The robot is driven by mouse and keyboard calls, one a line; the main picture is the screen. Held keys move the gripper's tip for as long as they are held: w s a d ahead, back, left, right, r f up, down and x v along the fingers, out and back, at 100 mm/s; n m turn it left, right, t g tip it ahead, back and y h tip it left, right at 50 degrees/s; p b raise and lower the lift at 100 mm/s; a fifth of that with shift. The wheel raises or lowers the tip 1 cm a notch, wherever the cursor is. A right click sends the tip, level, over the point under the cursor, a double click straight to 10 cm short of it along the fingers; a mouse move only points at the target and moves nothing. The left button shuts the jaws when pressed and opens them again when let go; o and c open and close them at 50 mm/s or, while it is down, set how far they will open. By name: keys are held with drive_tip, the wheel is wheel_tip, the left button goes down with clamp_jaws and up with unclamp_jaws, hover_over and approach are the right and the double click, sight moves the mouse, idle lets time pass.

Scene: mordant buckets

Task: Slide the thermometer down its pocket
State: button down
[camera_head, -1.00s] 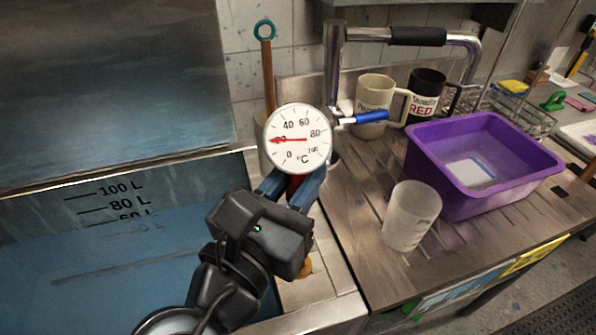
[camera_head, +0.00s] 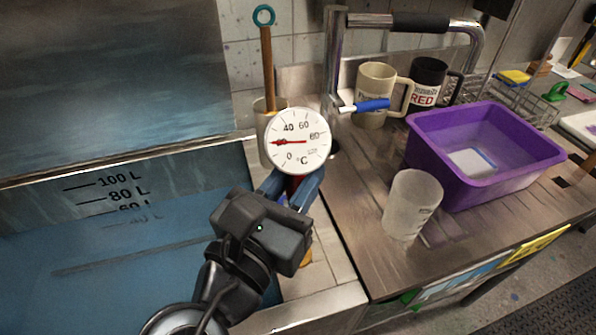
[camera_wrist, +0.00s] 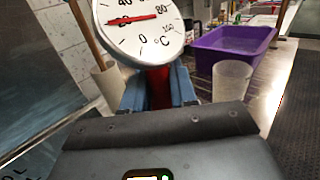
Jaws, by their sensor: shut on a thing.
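The thermometer (camera_head: 298,141) has a round white dial with a red needle and a °C scale; its dial faces me. My gripper (camera_head: 292,188) is shut on it just below the dial, with a red part showing between the blue fingers. In the wrist view the thermometer dial (camera_wrist: 140,25) stands above my gripper (camera_wrist: 158,88), partly cut off at the top. The thermometer's lower part is hidden by my gripper. I cannot make out its pocket in either view.
A tank of blue liquid (camera_head: 120,260) with litre marks lies at left. A holder (camera_head: 268,150) with a wooden-handled tool stands behind the dial. A frosted cup (camera_head: 411,205), a purple tub (camera_head: 495,190), two mugs and a blue-handled tap (camera_head: 370,106) are at right.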

wheel_tip(320, 180, down, 15)
drive_tip(key=b, duration=0.5)
drive_tip(key=shift+f, duration=0.15)
idle(5.5)
drive_tip(key=c, duration=0.8)
unclamp_jaws()
